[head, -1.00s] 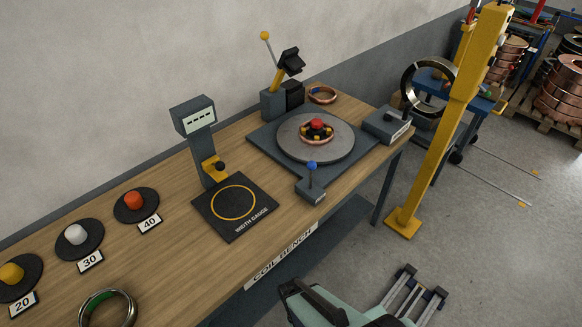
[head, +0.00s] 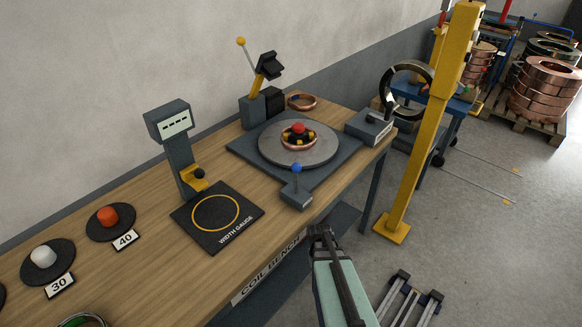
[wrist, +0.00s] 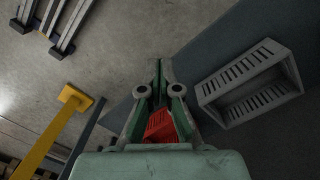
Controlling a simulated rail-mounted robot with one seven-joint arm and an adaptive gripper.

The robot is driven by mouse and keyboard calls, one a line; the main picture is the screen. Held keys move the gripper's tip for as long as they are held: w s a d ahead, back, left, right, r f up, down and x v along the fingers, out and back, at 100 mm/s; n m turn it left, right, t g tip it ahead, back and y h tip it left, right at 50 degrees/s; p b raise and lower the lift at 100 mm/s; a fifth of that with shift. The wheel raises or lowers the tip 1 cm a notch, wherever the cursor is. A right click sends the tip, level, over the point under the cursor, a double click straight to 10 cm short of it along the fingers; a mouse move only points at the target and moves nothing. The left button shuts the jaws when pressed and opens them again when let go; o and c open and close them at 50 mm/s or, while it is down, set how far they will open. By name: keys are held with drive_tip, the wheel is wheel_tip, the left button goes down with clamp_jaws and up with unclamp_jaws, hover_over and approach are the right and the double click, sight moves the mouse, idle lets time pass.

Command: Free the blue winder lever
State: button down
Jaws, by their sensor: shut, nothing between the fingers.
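The winder lever has a blue knob (head: 296,169) on a short dark stem. It stands upright on a small grey box (head: 296,195) at the near corner of the winder's base plate. The winder's round grey turntable (head: 275,151) carries a copper coil (head: 311,143) around a red-topped hub (head: 298,129). My gripper (head: 318,230) is just off the bench's front edge, below and right of the lever, apart from it. In the wrist view my gripper's fingers (wrist: 158,65) are together and empty, pointing down past the bench; the lever is not in that view.
The width gauge (head: 172,122) stands left of the winder. A grey box (head: 370,127) sits at the bench's right end, near a yellow post (head: 412,180).

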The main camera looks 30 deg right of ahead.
drive_tip(key=w+d+r+t+h+b, duration=0.1)
drive_tip(key=w+d+r, duration=0.3)
drive_tip(key=d+r, duration=0.5)
drive_tip(key=w+d+r+m+t+h+b, duration=0.1)
drive_tip(key=w+d+r+t, duration=0.15)
drive_tip(key=d+r, duration=0.6)
drive_tip(key=w+d+r+h+b, duration=0.1)
drive_tip(key=w+d+r, duration=0.5)
drive_tip(key=d, duration=0.6)
drive_tip(key=w+a+r+n+y+p, duration=0.1)
drive_tip(key=a+r+n, duration=0.3)
drive_tip(key=a+r, duration=0.5)
drive_tip(key=w+a+r+n+g+y+p, duration=0.1)
drive_tip(key=w+a+r+n+y+p, duration=0.1)
drive_tip(key=a+r, duration=0.7)
drive_tip(key=w+a+r+n+y+p, duration=0.1)
drive_tip(key=w+a+r+n+p, duration=0.2)
drive_tip(key=a+r, duration=0.6)
drive_tip(key=w+a+n, duration=0.1)
drive_tip(key=a+n, duration=0.1)
drive_tip(key=a, duration=0.5)
drive_tip(key=shift+w+r+n+y, duration=0.25)
drive_tip(key=shift+w+n+y, duration=0.05)
drive_tip(key=shift+w+n, duration=0.1)
drive_tip(key=shift+f+g, duration=0.1)
drive_tip(key=shift+g, duration=0.15)
